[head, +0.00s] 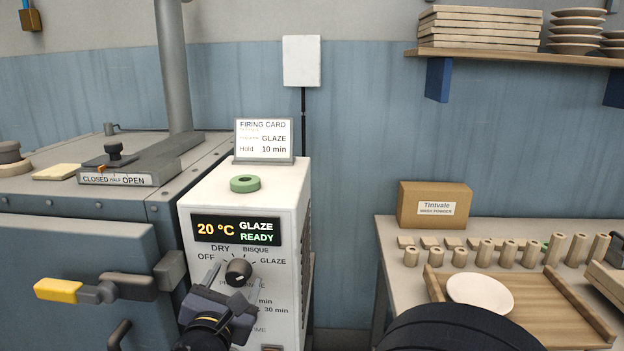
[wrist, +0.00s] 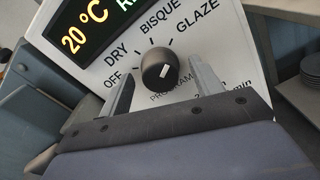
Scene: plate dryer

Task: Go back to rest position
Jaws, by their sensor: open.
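My gripper (head: 236,279) is in front of the white control box (head: 245,185). The black program knob (head: 238,271) is ringed by OFF, DRY, BISQUE and GLAZE labels. In the wrist view the knob (wrist: 160,68) sits between the two open fingers (wrist: 163,72), with a visible gap on each side. A short white mark shows on the knob face. The display (head: 237,230) reads 20 °C, GLAZE, READY. The rest position itself is not marked in view.
At left stands the blue-grey kiln (head: 70,250) with a yellow-ended handle (head: 58,290). A firing card (head: 263,139) and green ring (head: 245,184) sit on the control box. At right, a table holds a cardboard box (head: 410,208), wooden tray (head: 572,310), plate (head: 480,293) and several clay cylinders.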

